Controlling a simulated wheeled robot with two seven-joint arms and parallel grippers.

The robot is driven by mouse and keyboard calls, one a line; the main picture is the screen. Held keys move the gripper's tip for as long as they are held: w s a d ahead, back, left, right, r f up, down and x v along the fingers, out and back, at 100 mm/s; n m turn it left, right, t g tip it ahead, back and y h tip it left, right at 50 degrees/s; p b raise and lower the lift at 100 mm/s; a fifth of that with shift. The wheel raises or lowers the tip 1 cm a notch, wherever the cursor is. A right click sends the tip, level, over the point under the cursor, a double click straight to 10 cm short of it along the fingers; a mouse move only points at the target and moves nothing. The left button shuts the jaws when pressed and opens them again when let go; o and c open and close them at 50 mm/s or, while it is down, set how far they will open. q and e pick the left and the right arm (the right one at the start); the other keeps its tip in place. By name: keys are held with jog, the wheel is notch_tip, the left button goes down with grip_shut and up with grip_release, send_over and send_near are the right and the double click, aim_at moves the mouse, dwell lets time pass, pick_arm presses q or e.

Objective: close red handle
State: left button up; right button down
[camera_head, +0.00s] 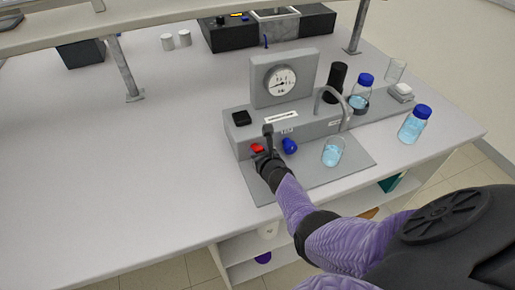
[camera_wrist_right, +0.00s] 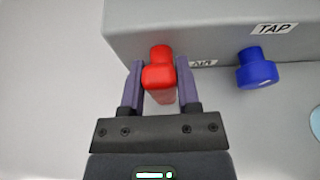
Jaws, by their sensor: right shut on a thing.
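The red handle (camera_head: 257,147) is on the front face of the grey membrane rig (camera_head: 318,122), left of the blue handle (camera_head: 290,146). My right gripper (camera_head: 266,154) is at the red handle, partly covering it in the head view. In the right wrist view the red handle (camera_wrist_right: 160,72) sits between the two fingers of my right gripper (camera_wrist_right: 158,80), which are shut on it. The blue handle (camera_wrist_right: 257,70) is to the right, apart from the fingers, below a TAP label (camera_wrist_right: 272,28). My left gripper is not in view.
A beaker of blue liquid (camera_head: 333,152) stands on the rig's base plate under a curved spout (camera_head: 330,92). Blue-capped bottles (camera_head: 415,122) stand to the right. A round gauge (camera_head: 280,80) rises behind the handles.

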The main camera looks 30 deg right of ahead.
jog(key=shift+f+y, duration=0.1)
jog(key=shift+y, duration=0.2)
dwell(0.4)
jog(key=shift+c, duration=1.6)
grip_release()
jog(key=p+v, duration=0.7)
jog(key=v, duration=0.3)
jog(key=shift+d, duration=0.1)
